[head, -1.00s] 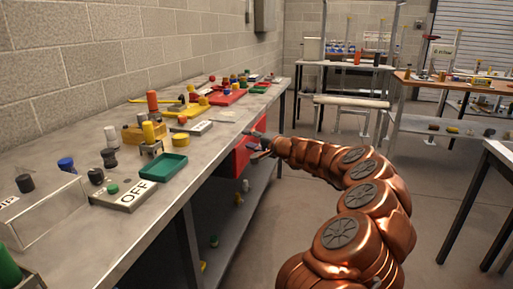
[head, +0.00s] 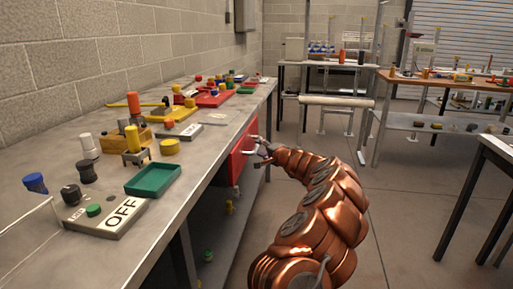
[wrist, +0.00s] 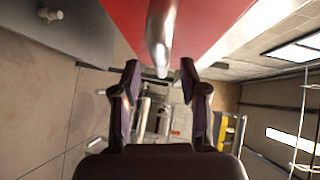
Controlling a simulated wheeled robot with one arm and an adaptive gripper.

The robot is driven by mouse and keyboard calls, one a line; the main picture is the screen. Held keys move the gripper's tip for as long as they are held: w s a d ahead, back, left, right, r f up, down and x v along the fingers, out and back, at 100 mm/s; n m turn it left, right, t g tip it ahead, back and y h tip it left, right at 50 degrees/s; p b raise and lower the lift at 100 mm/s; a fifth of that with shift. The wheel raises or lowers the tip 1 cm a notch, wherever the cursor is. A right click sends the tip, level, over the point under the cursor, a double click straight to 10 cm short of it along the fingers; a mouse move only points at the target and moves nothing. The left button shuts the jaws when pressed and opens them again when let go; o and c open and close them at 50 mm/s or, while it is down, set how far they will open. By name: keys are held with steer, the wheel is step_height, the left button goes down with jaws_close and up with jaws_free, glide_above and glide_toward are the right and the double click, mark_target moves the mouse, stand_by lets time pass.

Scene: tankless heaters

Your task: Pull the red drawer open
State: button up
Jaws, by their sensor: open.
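The red drawer (head: 243,152) is set under the edge of the grey workbench, on its aisle side. Its red front (wrist: 205,22) fills the top of the wrist view. A silver bar handle (wrist: 161,38) stands out from that front, and its lower end appears between my fingertips in the picture. My gripper (wrist: 160,82) is open, with a dark finger on each side of the handle's line. I cannot tell whether either finger touches it. In the head view my gripper (head: 260,150) is right at the drawer front, and the handle is hard to make out there.
The workbench top (head: 212,146) holds a green tray (head: 153,180), an OFF-labelled box (head: 108,214), and several coloured parts. A lower shelf (head: 222,222) runs under the bench. Another table stands at the right edge. The floor (head: 390,215) between is clear.

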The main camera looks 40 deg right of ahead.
mark_target(257, 145)
steer(key=shift+x, duration=1.45)
steer(key=shift+w, duration=0.45)
steer(key=shift+c, duration=0.3)
jaws_close()
